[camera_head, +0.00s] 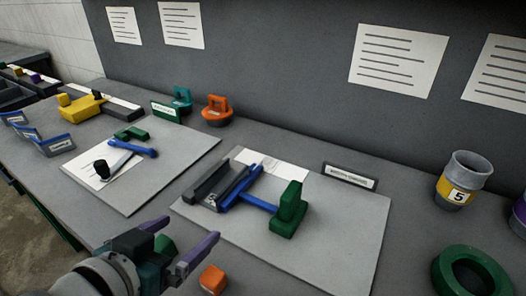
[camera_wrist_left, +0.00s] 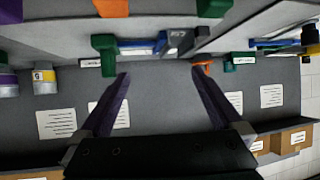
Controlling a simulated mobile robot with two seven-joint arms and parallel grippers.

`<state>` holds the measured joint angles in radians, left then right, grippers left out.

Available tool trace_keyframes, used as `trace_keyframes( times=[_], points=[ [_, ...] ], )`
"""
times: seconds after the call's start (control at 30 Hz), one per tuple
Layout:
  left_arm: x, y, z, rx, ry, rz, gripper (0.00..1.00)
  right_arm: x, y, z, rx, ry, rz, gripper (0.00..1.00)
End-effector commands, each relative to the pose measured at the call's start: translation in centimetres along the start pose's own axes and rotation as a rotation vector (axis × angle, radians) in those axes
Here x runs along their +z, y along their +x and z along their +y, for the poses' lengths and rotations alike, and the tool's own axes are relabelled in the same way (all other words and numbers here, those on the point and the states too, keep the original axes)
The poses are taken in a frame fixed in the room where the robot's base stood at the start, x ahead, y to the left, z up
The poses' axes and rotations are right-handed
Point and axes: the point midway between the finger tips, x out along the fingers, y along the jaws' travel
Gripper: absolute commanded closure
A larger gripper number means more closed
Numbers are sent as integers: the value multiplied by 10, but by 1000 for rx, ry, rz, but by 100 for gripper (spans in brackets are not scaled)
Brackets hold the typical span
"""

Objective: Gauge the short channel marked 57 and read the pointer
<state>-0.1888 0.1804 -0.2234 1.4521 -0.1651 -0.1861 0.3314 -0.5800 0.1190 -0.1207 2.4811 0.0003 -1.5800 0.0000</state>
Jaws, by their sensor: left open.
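A dark grey channel (camera_head: 214,183) lies on the right grey board (camera_head: 340,232); I cannot read any number on it. A blue T-shaped tool (camera_head: 250,201) lies against it, its stem running to an upright green block (camera_head: 288,209). The channel (camera_wrist_left: 180,42) and green block (camera_wrist_left: 105,52) also show in the left wrist view. My left gripper (camera_head: 184,232) is open and empty, with purple fingers, in front of the boards and apart from the channel. I cannot make out a pointer. My right gripper is not in view.
The left board (camera_head: 190,150) holds a paper, a black knob and a blue-and-green tool (camera_head: 133,146). An orange block (camera_head: 212,279) is near the front edge. A can labelled 5 (camera_head: 463,180) and a green ring (camera_head: 470,270) stand right. A small label plate (camera_head: 349,177) stands behind.

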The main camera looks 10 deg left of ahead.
Motion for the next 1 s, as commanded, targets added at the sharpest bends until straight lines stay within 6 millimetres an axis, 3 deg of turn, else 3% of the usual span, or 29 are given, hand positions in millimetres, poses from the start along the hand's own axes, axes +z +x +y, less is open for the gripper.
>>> trace_keyframes(
  times=[0.03,0.3,1.0],
  points=[
    [7,16,0,0,3,4,0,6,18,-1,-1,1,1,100],
    [4,52,0,0,1,0,0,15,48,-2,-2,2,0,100],
    [1,57,0,0,1,-2,0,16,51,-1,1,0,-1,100]
  ],
)
